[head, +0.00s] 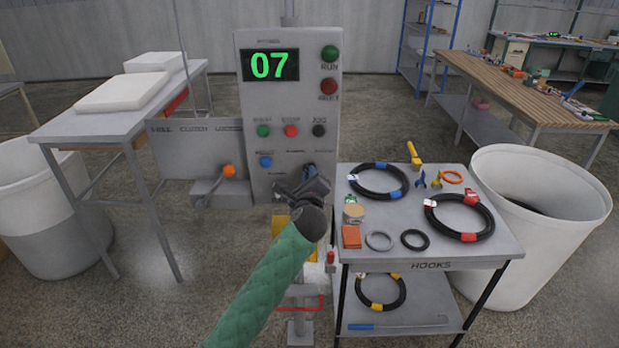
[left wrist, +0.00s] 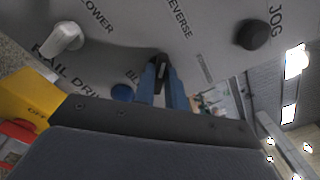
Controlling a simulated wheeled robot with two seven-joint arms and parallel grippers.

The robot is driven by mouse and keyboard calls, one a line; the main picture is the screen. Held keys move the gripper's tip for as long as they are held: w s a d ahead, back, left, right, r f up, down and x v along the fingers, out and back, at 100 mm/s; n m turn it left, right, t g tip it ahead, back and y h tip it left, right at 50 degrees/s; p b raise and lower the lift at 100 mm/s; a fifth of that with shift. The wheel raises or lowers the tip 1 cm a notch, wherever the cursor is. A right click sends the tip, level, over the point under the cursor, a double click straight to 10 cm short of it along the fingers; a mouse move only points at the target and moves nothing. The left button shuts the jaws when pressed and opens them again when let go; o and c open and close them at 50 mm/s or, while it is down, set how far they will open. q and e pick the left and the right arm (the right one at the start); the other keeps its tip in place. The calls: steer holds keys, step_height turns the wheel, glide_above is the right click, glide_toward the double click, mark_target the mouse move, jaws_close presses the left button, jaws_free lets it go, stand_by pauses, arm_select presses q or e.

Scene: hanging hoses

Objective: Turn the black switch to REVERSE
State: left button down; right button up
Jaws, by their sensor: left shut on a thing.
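The grey control panel (head: 250,186) stands upright, with a green 07 on its display (head: 270,65). My left gripper (head: 312,176) is at the panel's lower right, my green-sleeved arm reaching up to it. In the left wrist view its blue fingers (left wrist: 162,80) are shut on the black switch (left wrist: 162,61), which is mostly hidden between them. The word REVERSE (left wrist: 179,18) is printed just beyond the fingertips. The switch's exact pointing direction cannot be told. My right gripper is not in view.
A black JOG button (head: 319,130) and a blue button (head: 265,162) are close to the gripper. An orange-knobbed lever (head: 229,171) stands left of the panel. A hose cart (head: 469,252) stands close on the right, beside a white bin (head: 535,250).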

arm_select(q)
steer(key=shift+r, duration=0.1)
steer(key=c, duration=1.5)
jaws_free()
steer(key=shift+c, duration=0.2)
steer(key=shift+o, duration=0.5)
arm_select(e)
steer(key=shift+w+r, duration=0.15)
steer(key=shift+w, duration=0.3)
